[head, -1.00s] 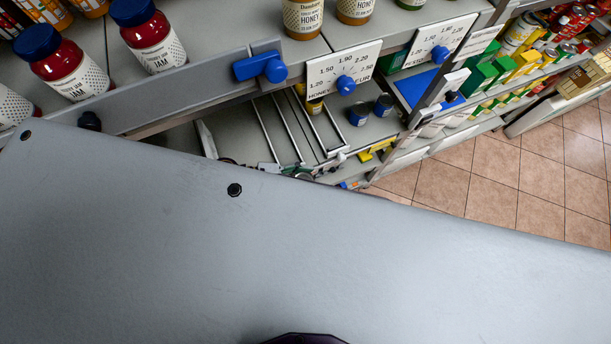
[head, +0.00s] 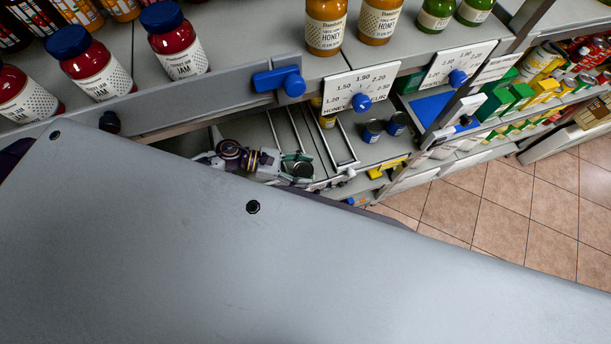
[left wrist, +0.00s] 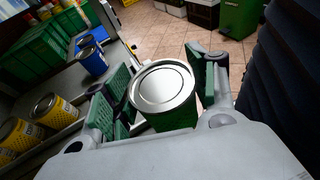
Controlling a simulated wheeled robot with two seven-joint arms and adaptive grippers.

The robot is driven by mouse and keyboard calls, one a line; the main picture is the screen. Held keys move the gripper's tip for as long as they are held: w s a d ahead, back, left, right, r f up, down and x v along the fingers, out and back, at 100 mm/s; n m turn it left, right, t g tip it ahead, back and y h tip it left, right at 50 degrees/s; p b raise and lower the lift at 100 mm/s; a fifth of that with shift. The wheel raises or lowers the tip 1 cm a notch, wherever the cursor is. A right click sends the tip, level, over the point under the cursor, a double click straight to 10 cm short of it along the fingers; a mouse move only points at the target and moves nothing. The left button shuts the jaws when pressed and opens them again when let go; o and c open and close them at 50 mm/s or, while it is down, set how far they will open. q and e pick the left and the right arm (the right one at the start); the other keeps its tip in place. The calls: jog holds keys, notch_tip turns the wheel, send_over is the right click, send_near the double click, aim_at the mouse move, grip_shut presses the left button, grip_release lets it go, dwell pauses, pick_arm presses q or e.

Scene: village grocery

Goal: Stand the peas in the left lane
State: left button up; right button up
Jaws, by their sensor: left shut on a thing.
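The peas are a green can with a bare metal lid (left wrist: 163,88), seen from above in the left wrist view. My left gripper (left wrist: 160,100) is shut on it, one finger pad on each side. My own grey body hides part of the arm. The can's label and base are hidden, so I cannot tell whether it touches the shelf. My right gripper is not in view.
A yellow can (head: 327,120) stands farther back among the dividers. Two blue cans (head: 373,130) stand to the right. The upper shelf with jam jars (head: 178,42) and a price board (head: 361,92) overhangs the lanes. Tiled floor (head: 500,195) lies to the right.

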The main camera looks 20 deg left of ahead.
pick_arm(q)
jog(key=shift+w+a+f+b, duration=0.55)
jog(key=shift+w+a+b, duration=1.1)
jog(key=shift+w+a, duration=1.1)
jog(key=shift+w+a+f+b, duration=0.5)
jog(key=shift+w+a+b, duration=1.3)
jog(key=shift+w, duration=1.7)
jog(key=shift+w+a+f+b, duration=0.55)
jog(key=shift+w+a+b, duration=0.95)
jog(key=shift+w+a, duration=1.35)
jog(key=shift+w+d+f+b, duration=0.25)
jog(key=shift+w+d+b, duration=0.05)
jog(key=shift+d+b, duration=0.05)
jog(key=shift+f, duration=0.1)
jog(key=shift+f, duration=0.1)
